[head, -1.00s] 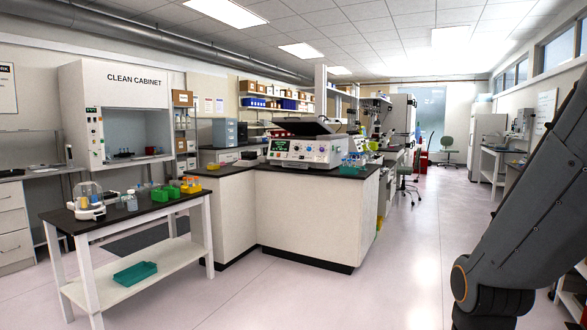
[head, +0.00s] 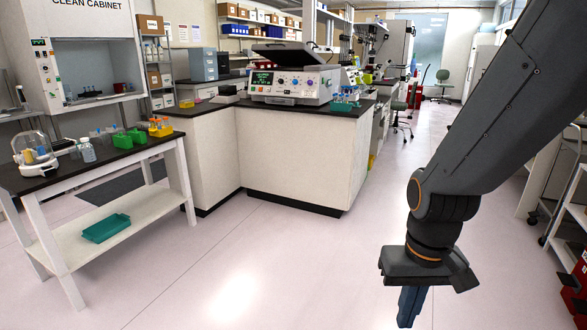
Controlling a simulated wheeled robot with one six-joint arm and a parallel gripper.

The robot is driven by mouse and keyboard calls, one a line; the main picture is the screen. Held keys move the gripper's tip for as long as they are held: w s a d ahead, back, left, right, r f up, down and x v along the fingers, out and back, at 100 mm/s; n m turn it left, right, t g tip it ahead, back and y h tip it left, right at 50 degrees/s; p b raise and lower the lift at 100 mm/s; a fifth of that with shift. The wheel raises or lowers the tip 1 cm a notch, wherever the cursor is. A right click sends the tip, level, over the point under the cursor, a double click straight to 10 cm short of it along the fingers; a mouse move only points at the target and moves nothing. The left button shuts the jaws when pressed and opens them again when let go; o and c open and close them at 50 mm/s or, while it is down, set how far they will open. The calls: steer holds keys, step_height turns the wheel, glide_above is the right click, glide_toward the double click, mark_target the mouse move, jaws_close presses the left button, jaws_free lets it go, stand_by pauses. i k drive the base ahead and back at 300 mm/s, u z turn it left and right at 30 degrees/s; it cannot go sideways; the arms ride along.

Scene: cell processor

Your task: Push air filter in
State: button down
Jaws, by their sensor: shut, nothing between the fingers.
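The cell processor (head: 292,87) is a white and grey benchtop machine with a green display, knobs and a raised dark lid. It stands on the black-topped island bench beyond the open floor. I cannot make out the air filter on it at this distance. My gripper (head: 408,312) hangs pointing down at the bottom right of the head view. It is shut and empty, over the floor, far from the machine. Its lower tip is near the picture's bottom edge.
A black-topped table (head: 82,170) stands at left with bottles and racks, and a teal tray (head: 106,228) on its lower shelf. A tube rack (head: 345,104) sits right of the machine. A trolley (head: 566,212) stands at far right. The middle floor is clear.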

mark_target(269, 100)
steer(key=u, duration=0.2)
steer(key=i, duration=1.95)
steer(key=u, duration=0.2)
steer(key=i, duration=2.9)
